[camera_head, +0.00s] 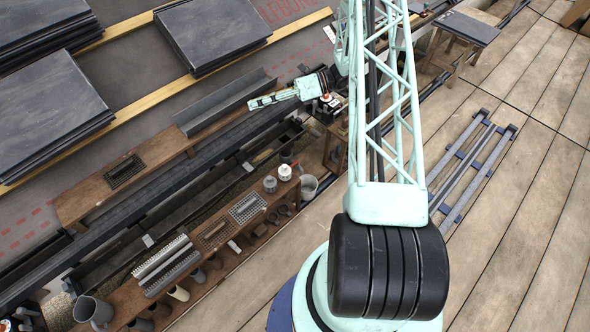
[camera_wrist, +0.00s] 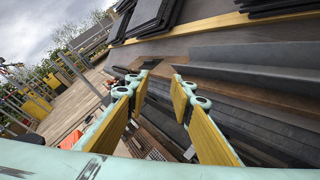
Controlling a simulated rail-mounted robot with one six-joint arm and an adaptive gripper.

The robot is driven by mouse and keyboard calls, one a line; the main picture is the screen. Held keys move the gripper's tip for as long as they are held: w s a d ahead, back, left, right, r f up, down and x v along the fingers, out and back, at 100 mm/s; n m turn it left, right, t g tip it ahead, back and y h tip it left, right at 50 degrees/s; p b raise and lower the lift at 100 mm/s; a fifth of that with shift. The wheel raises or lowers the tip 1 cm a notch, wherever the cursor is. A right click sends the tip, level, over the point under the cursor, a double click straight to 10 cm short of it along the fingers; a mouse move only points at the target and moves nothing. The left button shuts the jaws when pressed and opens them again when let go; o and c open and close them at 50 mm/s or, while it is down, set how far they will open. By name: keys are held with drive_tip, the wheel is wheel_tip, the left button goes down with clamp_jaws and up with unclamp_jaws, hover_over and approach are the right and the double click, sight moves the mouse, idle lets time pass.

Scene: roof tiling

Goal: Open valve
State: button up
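My gripper (camera_head: 258,102) is mint green and reaches left over the dark gutter rail in the head view. In the wrist view, my gripper (camera_wrist: 162,78) shows two fingers with yellow inner pads, spread apart with nothing between them. Beyond the fingertips are a brown plank and long grey channel pieces. I cannot make out a valve for certain in either view. My own arm hides part of the middle of the head view.
A wooden shelf (camera_head: 130,301) holds pipe fittings, grates and a white-topped can (camera_head: 285,172). A long grey angle profile (camera_head: 226,102) lies beside my gripper. Stacks of dark slates (camera_head: 212,35) lie on the roof. The plank deck (camera_head: 530,200) at right is mostly clear.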

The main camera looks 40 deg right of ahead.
drive_tip(key=s+d+f+m+t+h, duration=0.15)
drive_tip(key=d+f+m+t, duration=0.45)
drive_tip(key=f, duration=0.6)
drive_tip(key=m+t+h, duration=0.1)
drive_tip(key=m+h, duration=0.2)
drive_tip(key=m, duration=0.2)
hover_over(293, 165)
drive_tip(key=s+a, duration=0.2)
wheel_tip(293, 165, down, 13)
drive_tip(key=s+d+f+m+t+h, duration=0.1)
drive_tip(key=s+f+m+h, duration=0.3)
drive_tip(key=s+f, duration=0.3)
drive_tip(key=s+f+m+t+h, duration=0.2)
drive_tip(key=s+f+m+h, duration=0.2)
drive_tip(key=f, duration=1.3)
drive_tip(key=s+m, duration=0.2)
drive_tip(key=m, duration=0.1)
drive_tip(key=shift+s+d, duration=0.4)
drive_tip(key=shift+w+f+h, duration=0.1)
drive_tip(key=shift+w+h, duration=0.1)
drive_tip(key=shift+h, duration=0.05)
drive_tip(key=w, duration=1.3)
drive_tip(key=shift+w+a, duration=0.15)
drive_tip(key=shift+w, duration=0.05)
drive_tip(key=shift+c, duration=0.6)
